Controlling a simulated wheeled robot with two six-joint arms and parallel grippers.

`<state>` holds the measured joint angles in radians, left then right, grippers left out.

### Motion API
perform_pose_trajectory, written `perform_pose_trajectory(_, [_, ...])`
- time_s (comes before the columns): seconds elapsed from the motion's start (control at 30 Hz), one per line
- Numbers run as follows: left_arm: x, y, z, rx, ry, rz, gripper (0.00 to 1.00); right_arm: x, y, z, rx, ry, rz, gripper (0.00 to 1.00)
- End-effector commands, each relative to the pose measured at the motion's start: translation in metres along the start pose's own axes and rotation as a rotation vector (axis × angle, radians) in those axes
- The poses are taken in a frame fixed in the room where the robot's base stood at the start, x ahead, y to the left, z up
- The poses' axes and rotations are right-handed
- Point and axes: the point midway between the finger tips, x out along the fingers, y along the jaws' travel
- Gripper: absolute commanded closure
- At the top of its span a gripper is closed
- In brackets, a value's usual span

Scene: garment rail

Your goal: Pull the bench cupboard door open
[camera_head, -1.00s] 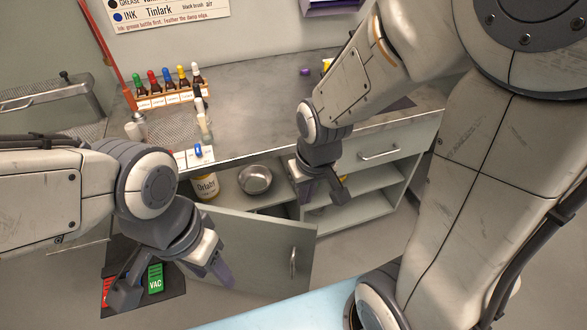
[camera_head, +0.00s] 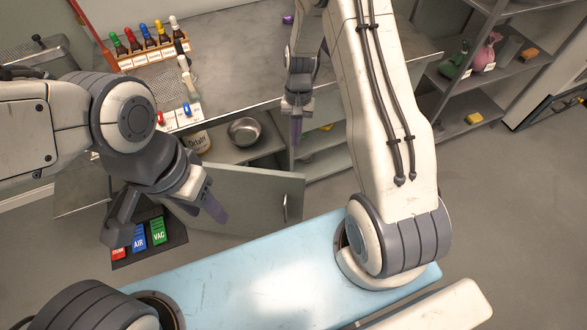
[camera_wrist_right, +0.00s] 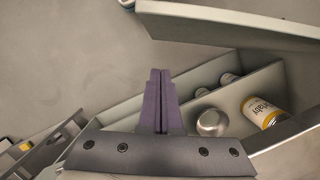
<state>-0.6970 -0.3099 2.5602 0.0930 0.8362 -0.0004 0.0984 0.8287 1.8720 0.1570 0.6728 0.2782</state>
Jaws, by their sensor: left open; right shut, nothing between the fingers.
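The cupboard door (camera_head: 240,196) stands swung open from the bench, with a vertical metal handle (camera_head: 285,207) near its right edge. Inside the cupboard are a metal bowl (camera_head: 243,131) and a labelled jar (camera_head: 198,141). My left gripper (camera_head: 165,222) is open and empty, in front of the door's left part in the head view; I cannot tell whether it touches. My right gripper (camera_head: 296,135) is shut and empty at the right of the cupboard opening. In the right wrist view its closed fingers (camera_wrist_right: 158,100) point toward the door (camera_wrist_right: 235,22), apart from it.
The bench top (camera_head: 245,80) holds a rack of coloured bottles (camera_head: 150,45). Open shelves (camera_head: 325,150) are right of the cupboard. Pedals (camera_head: 140,237) lie on the floor below my left gripper. A storage rack (camera_head: 470,80) stands at the right.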

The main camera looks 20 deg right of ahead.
Motion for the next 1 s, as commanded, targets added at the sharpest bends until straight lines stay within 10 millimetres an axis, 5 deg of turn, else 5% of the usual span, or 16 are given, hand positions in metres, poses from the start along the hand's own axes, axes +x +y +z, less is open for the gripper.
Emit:
perform_pose_trajectory(0.4, [-0.014, 0.001, -0.001, 0.000, 0.001, 0.000, 0.50, 0.086, 0.001, 0.002, -0.002, -0.003, 0.003, 1.00])
perform_pose_trajectory(0.63, [-0.025, 0.002, -0.002, 0.000, 0.001, 0.000, 0.50, 0.091, 0.000, 0.033, -0.003, -0.001, 0.001, 1.00])
perform_pose_trajectory(1.0, [-0.026, 0.002, -0.002, 0.000, 0.000, 0.000, 0.50, 0.094, 0.000, 0.040, -0.002, 0.001, 0.001, 1.00])
